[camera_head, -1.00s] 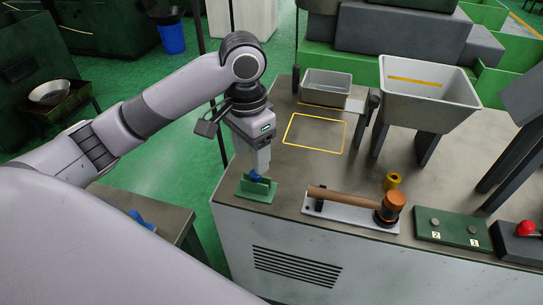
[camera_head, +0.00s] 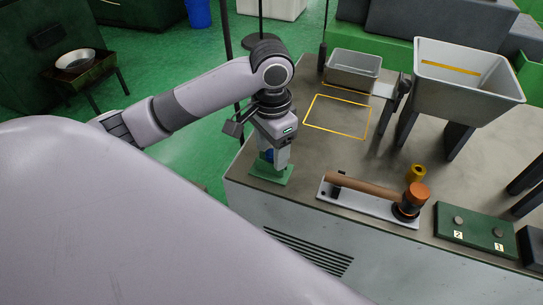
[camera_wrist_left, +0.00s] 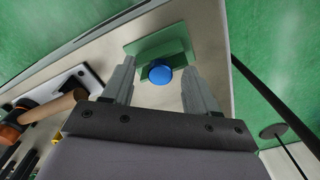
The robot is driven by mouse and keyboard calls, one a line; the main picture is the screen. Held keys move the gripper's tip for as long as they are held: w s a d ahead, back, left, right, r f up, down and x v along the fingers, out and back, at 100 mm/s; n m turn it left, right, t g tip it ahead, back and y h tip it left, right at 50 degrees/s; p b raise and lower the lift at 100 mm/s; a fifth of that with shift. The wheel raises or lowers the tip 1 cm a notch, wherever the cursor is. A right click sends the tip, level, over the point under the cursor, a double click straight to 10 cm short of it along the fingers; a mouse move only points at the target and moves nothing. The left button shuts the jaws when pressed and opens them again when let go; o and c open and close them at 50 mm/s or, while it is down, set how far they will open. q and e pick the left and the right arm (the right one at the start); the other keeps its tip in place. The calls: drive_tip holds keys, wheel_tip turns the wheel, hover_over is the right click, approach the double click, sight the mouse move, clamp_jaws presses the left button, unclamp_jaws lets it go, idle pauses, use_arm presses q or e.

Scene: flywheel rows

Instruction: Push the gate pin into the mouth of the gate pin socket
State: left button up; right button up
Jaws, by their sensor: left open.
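The gate pin shows as a round blue head (camera_wrist_left: 160,74) in the left wrist view, at the front of a green bracket. The green bracket (camera_wrist_left: 150,45), which seems to be the gate pin socket, has an upright plate on a flat base. In the head view its base (camera_head: 270,176) sits at the left corner of the bench. My left gripper (camera_wrist_left: 159,68) is open, with one finger on each side of the blue head and gaps visible. In the head view my left gripper (camera_head: 275,163) points down over the bracket and hides much of it. The socket's mouth is hidden. My right gripper is out of view.
A wooden-handled mallet (camera_head: 365,186) lies on a light rack (camera_head: 345,198) right of the bracket. The yellow-outlined area (camera_head: 338,117) is clear.

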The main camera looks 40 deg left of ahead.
use_arm(q)
clamp_jaws()
drive_tip(key=shift+r, duration=0.1)
